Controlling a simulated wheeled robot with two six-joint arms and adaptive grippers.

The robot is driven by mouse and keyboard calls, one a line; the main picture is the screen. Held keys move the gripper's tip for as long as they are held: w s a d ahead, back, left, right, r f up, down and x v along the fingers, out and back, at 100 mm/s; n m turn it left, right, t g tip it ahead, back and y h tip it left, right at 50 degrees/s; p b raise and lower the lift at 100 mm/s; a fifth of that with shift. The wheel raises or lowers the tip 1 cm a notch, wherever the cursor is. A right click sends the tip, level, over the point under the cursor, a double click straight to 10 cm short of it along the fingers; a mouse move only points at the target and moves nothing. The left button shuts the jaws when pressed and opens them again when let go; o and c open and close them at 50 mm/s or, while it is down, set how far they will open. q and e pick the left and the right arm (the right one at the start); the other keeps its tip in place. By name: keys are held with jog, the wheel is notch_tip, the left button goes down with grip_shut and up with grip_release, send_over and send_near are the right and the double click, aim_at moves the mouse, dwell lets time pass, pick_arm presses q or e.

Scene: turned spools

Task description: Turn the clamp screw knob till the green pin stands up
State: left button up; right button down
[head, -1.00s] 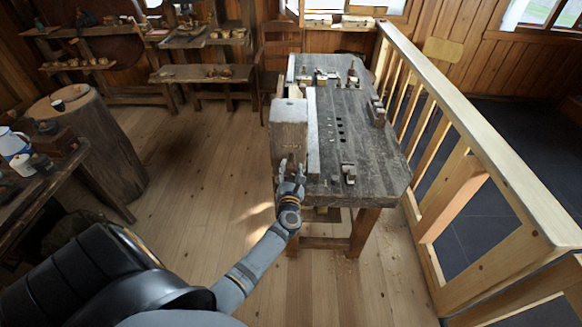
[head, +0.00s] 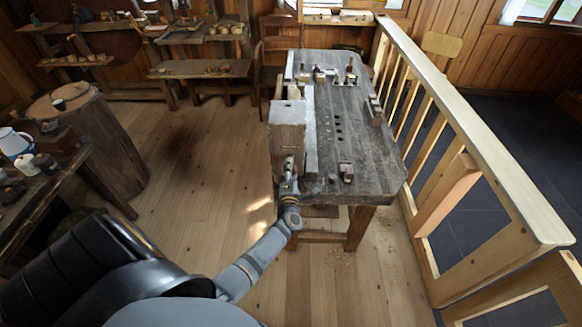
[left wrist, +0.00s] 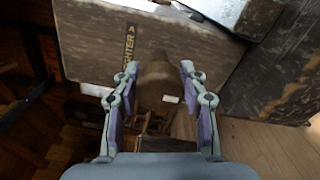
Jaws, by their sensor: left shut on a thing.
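The clamp screw knob (left wrist: 157,78) is a dark brownish round shape in the left wrist view. My left gripper (left wrist: 160,92) is shut on the knob, one finger on each side. In the head view my left gripper (head: 290,164) is at the near end of the clamp block (head: 287,130), and it hides the knob. I cannot make out a green pin in either view. My right gripper is not in view.
The grey workbench (head: 365,150) carries several small tools along its back and right side. A wooden railing (head: 470,130) runs close along its right. A stump (head: 95,140) and a side table (head: 45,185) stand at the left. The floor between is clear.

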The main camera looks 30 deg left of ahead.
pick_arm(q)
jog(key=m+p, duration=0.1)
jog(key=m, duration=0.3)
jog(key=shift+s+d+f+p, duration=0.1)
jog(key=shift+s+f+p, duration=0.05)
jog(key=shift+f+p, duration=0.2)
jog(key=shift+f+m+p, duration=0.25)
jog(key=shift+m+p, duration=0.3)
jog(key=shift+m, duration=1.55)
jog(key=o, duration=1)
jog(key=shift+s+d, duration=0.1)
jog(key=shift+s, duration=0.05)
jog(key=shift+o, duration=0.8)
jog(key=shift+r, duration=0.3)
jog(key=v, duration=1.2)
